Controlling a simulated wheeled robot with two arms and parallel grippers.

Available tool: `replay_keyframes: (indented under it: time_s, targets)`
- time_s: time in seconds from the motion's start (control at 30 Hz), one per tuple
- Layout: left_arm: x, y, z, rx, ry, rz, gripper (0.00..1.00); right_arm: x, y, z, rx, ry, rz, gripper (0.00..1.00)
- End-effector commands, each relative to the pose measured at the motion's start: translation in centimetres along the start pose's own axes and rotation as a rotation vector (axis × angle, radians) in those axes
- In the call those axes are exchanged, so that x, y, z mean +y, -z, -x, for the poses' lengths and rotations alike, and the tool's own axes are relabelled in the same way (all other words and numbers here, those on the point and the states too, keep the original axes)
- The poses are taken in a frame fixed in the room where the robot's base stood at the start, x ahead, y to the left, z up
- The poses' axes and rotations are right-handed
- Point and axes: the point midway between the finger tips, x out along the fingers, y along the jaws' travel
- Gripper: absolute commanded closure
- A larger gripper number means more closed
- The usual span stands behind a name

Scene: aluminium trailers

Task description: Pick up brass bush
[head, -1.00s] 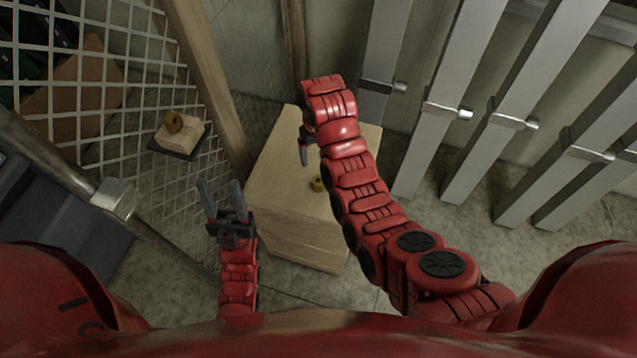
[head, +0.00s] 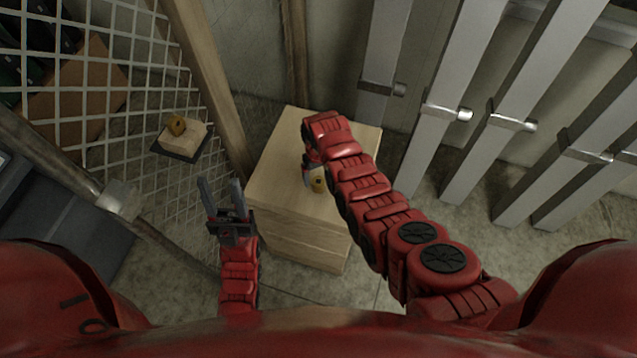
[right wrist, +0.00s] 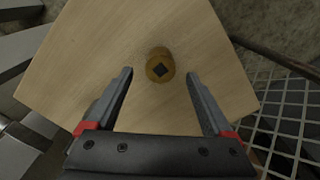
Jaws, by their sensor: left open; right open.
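A small brass bush (head: 318,185) sits on top of a light wooden block stand (head: 275,180), partly hidden by my right arm in the head view. In the right wrist view the brass bush (right wrist: 160,66) shows a dark square hole and stands on the bare wood top (right wrist: 100,45). My right gripper (right wrist: 158,82) is open, its fingers on either side of the bush's line and apart from it. In the head view its fingers (head: 307,174) are mostly hidden by the arm. My left gripper (head: 220,187) is open and empty, left of the wooden stand.
A second brass-coloured piece (head: 176,125) sits on a small wooden block with a dark base at the left, by a white wire mesh (head: 95,80). Metal posts (head: 470,120) lean along the right. A timber post (head: 208,70) stands behind the block stand's left side.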

Motion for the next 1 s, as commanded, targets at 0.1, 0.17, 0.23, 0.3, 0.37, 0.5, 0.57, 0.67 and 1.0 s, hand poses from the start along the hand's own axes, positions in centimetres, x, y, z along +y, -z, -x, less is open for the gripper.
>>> replay_keyframes:
  time_s: [0.1, 0.17, 0.23, 0.3, 0.37, 0.5, 0.57, 0.67, 1.0]
  targets:
    - [0.0, 0.1, -0.3, 0.0, 0.0, 0.0, 0.5, 0.0, -0.1, -0.7, -0.003, 0.0, 0.001, 0.14]
    - [0.0, 0.1, -0.3, 0.0, 0.0, 0.0, 0.5, -0.1, -0.2, -1.2, -0.006, 0.001, 0.001, 0.14]
    - [0.0, 0.1, -0.3, 0.0, 0.0, 0.0, 0.5, -0.1, -0.3, -1.7, -0.004, 0.0, 0.001, 0.14]
    - [0.0, 0.0, 0.1, 0.0, 0.0, 0.0, 0.5, -0.1, -0.3, -2.4, -0.004, 0.0, 0.001, 0.14]
    - [0.1, -0.2, 1.0, 0.0, 0.0, 0.0, 0.5, -0.1, -0.2, -3.3, -0.002, 0.0, 0.002, 0.14]
    - [0.1, -0.2, 1.5, 0.0, 0.0, 0.0, 0.5, -0.1, -0.2, -4.1, -0.002, 0.001, 0.0, 0.14]
    - [0.1, -0.3, 1.5, 0.0, 0.0, 0.0, 0.5, -0.1, -0.3, -4.2, -0.002, 0.001, 0.0, 0.14]
    - [0.1, -0.2, 1.5, 0.0, 0.0, 0.0, 0.5, -0.1, -0.3, -4.2, -0.002, 0.001, 0.0, 0.14]
    - [0.1, -0.2, 1.4, 0.0, 0.0, 0.0, 0.5, -0.1, -0.2, -4.1, -0.001, 0.0, 0.0, 0.5]
